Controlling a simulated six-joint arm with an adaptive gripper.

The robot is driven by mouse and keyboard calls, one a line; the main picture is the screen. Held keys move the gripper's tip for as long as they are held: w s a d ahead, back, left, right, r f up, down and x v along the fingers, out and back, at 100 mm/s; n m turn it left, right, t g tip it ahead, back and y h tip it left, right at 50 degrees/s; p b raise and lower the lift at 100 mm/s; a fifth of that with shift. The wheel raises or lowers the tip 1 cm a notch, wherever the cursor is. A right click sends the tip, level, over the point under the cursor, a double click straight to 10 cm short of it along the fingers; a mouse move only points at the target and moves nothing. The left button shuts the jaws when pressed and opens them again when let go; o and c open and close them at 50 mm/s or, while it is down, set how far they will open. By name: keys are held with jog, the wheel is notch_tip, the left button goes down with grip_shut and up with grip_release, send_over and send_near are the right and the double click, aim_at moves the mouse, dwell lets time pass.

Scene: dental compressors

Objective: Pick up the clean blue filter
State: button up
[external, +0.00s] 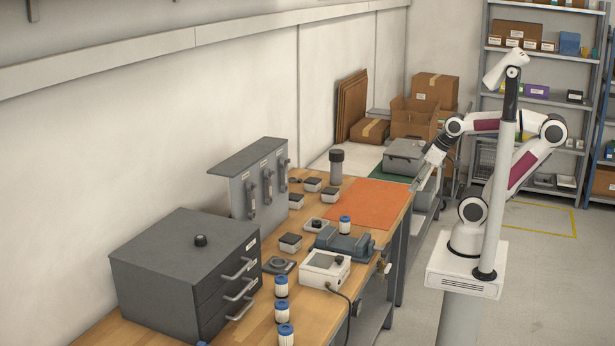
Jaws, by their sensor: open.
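Several small white filters with blue bands stand upright on the wooden bench. One blue filter (345,225) stands at or just behind a blue-grey fixture; I cannot tell if it rests on it. Three more stand near the front: a blue filter (281,287), a second blue filter (282,311) and a third blue filter (286,335) close to the bottom edge. I cannot tell which is clean. My gripper (417,183) is open and empty, over the far right edge of the bench, well apart from all the filters.
The bench holds an orange mat (369,202), a blue-grey fixture (343,245), a white device (324,269) with a cable, a grey drawer cabinet (165,262), a dark cylinder (336,167) and several small dark-topped boxes. The orange mat is bare.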

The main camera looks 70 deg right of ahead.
jog(key=shift+w+f+g, duration=0.55)
jog(key=shift+f+g, duration=0.15)
jog(key=shift+f, duration=0.6)
send_over(346, 218)
jog(key=s, duration=0.3)
notch_tip(346, 218, down, 10)
jog(key=shift+w+d+t, duration=0.2)
jog(key=shift+d+t, duration=0.1)
jog(key=shift+x, duration=1.25)
jog(key=shift+f, duration=0.1)
jog(key=shift+x, duration=2.55)
jog(key=shift+a, duration=0.1)
